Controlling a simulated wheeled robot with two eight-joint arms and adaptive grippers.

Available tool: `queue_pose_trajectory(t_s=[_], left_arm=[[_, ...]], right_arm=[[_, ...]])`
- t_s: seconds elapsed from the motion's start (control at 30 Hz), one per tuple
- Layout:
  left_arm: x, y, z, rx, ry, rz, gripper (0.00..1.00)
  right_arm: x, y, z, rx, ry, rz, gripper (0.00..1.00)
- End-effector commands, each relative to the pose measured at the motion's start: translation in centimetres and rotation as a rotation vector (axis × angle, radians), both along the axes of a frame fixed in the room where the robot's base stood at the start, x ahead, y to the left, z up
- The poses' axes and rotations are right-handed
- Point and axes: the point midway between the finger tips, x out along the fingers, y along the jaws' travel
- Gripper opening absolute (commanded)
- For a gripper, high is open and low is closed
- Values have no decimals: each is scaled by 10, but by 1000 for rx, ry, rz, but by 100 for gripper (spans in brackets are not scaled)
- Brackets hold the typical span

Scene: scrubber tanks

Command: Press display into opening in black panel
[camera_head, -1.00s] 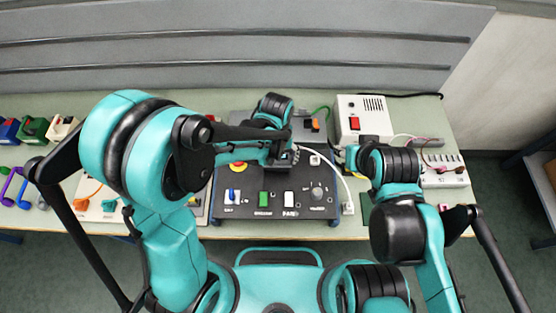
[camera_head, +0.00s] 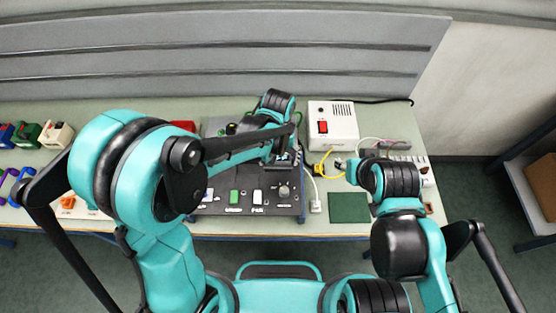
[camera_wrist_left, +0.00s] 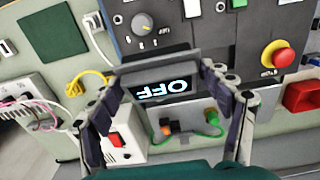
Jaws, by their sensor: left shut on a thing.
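My left gripper (camera_head: 284,160) is shut on the display (camera_wrist_left: 165,88), a dark block with a lit screen reading OFF, upside down in the left wrist view. Its fingers (camera_wrist_left: 163,75) grip the block's two sides. The black panel (camera_head: 225,207) lies on the table below and left of the gripper; in the wrist view the panel (camera_wrist_left: 195,45) fills the top. The display overlaps the panel's edge there. I cannot tell whether they touch, and I cannot make out the opening. My right gripper (camera_head: 345,168) is over the table, right of the panel; its jaws are unclear.
A white box with a red switch (camera_head: 333,125) stands behind on the right. A yellow cable (camera_head: 322,165) and a white cable run between it and the panel. A green pad (camera_head: 348,207) lies right of the panel. The panel carries a knob (camera_wrist_left: 142,22) and a red emergency button (camera_wrist_left: 284,54).

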Motion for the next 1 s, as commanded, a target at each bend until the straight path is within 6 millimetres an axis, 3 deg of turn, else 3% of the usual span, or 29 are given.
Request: queue_pose_trajectory(t_s=[0.27,0.7,1.0], left_arm=[[1,2,0,0,0,0,45],[25,47,-1,0,0,3,45],[29,55,0,0,0,-1,45]], right_arm=[[0,0,0,0,0,0,40],[0,0,-8,0,0,0,40],[0,0,-8,0,0,0,40]])
